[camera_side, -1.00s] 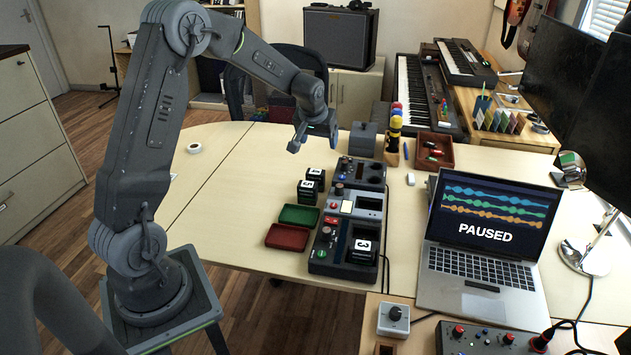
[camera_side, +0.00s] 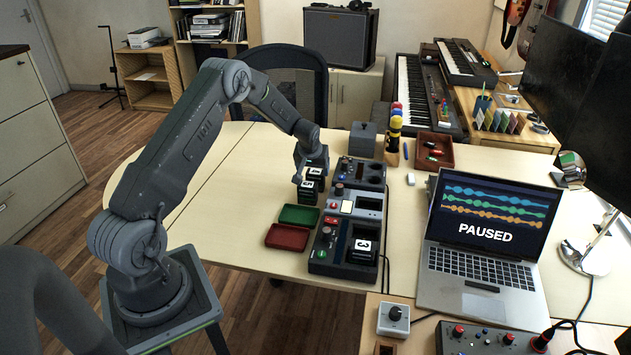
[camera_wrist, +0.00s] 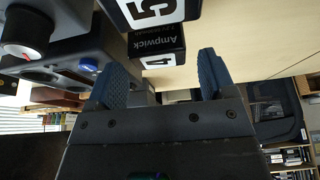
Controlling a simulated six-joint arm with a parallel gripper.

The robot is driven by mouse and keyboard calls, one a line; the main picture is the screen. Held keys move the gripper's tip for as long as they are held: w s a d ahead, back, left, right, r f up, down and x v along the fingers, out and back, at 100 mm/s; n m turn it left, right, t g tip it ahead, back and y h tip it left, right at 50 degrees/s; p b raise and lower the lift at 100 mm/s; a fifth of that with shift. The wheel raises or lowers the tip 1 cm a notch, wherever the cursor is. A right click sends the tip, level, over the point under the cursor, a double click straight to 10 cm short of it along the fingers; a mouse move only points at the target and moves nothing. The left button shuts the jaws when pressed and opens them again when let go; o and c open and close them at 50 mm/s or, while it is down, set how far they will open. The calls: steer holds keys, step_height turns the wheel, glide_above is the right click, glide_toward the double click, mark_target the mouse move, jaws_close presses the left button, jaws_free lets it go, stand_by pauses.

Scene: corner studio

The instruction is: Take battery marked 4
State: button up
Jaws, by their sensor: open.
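The black battery marked 4 (camera_side: 316,171) stands on the table, left of the grey devices. It is partly hidden behind my gripper in the side view. In the wrist view the battery marked 4 (camera_wrist: 165,47) shows its white label beyond and between my fingertips. The battery marked 5 (camera_side: 307,192) stands right in front of it, and its label (camera_wrist: 150,12) is at the top of the wrist view. My gripper (camera_side: 311,174) is low over the battery marked 4. Its two blue fingers (camera_wrist: 162,78) are apart, with nothing held between them.
A green tray (camera_side: 299,216) and a red tray (camera_side: 287,237) lie nearer the front. A device (camera_side: 323,262) holding a battery marked 3 (camera_side: 362,246) stands to their right. The laptop (camera_side: 480,280) is farther right. The table left of the batteries is clear.

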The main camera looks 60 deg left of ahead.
mark_target(315, 172)
steer(key=x, duration=0.5)
steer(key=shift+w, duration=0.1)
steer(key=c, duration=0.9)
steer(key=shift+o, duration=0.2)
steer(key=shift+r, duration=0.1)
